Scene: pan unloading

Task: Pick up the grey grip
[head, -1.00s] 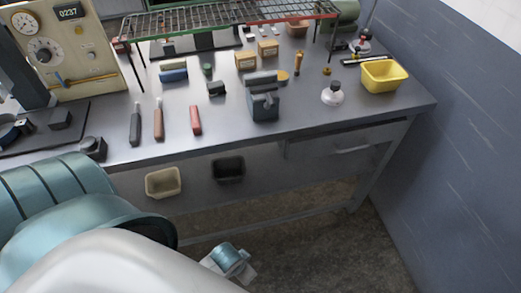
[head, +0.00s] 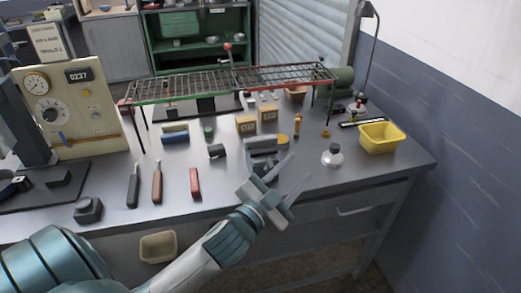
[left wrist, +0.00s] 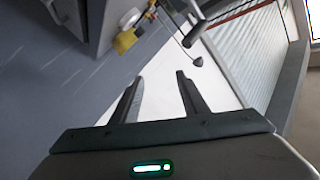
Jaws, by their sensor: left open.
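The grey grip appears to be the dark grey handle (head: 133,185) lying on the bench at the left, with a narrow tip pointing to the back. My left gripper (head: 301,166) is open and empty, well to the right of it, over the bench's front part. It partly covers a grey vise-like block (head: 262,145) behind it. In the left wrist view the open fingers (left wrist: 160,78) have nothing between them, and the grip cannot be made out there. My right gripper is not in view.
A brown handle (head: 157,183) and a red handle (head: 195,183) lie right of the grey one. A black block (head: 88,209) sits to its left. A wire rack (head: 190,87) stands behind. A yellow bin (head: 381,137) and white bottle (head: 332,155) are at right.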

